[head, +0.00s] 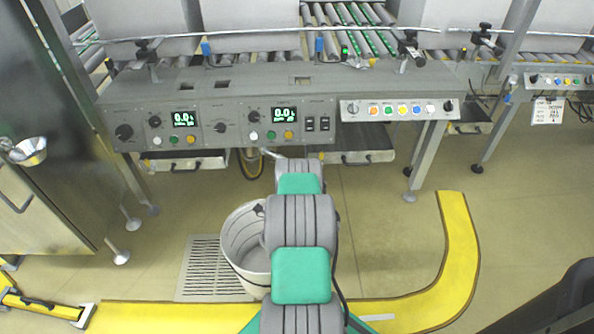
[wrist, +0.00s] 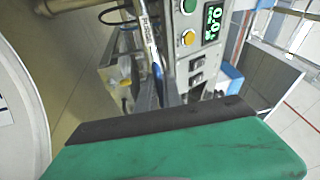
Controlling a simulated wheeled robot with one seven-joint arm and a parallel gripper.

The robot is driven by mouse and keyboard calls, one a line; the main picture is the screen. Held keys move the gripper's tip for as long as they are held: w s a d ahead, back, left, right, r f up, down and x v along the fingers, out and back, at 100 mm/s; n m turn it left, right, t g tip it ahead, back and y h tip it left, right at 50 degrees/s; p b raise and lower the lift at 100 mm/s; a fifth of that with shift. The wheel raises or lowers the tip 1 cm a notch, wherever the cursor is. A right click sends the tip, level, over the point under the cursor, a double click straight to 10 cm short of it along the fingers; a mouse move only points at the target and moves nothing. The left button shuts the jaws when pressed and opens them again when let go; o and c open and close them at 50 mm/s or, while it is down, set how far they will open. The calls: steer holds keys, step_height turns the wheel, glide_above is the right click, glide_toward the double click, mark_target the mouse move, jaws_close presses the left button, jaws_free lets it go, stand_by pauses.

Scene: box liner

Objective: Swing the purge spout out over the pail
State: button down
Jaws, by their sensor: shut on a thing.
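The purge spout shows in the wrist view as a thin metal tube (wrist: 149,38) running down from the console's underside. My gripper (wrist: 164,92) is shut on its lower part; my green-and-black housing hides the spout's end. In the head view a short pale piece of the spout (head: 268,152) shows under the console, just left of my arm, and my arm hides the gripper. The white pail (head: 237,246) stands on the floor below, partly behind my arm. A large white curved edge, apparently the pail (wrist: 22,110), fills the left of the wrist view.
The grey console (head: 225,95) with lit displays and buttons runs above the spout. A floor grate (head: 203,262) lies left of the pail. Yellow floor marking (head: 458,250) curves around the right side. A steel cabinet (head: 45,120) stands at the left. The floor right of my arm is clear.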

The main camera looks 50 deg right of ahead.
steer(key=shift+w+d+r, duration=0.1)
steer(key=shift+d+r, duration=0.25)
steer(key=shift+r, duration=0.05)
steer(key=c, duration=1.8)
jaws_free()
steer(key=shift+c, duration=0.2)
steer(key=o, duration=0.3)
steer(key=shift+a+f, duration=0.1)
steer(key=shift+f, duration=0.1)
steer(key=p+v, duration=0.1)
steer(key=v, duration=0.7)
steer(key=shift+p, duration=0.3)
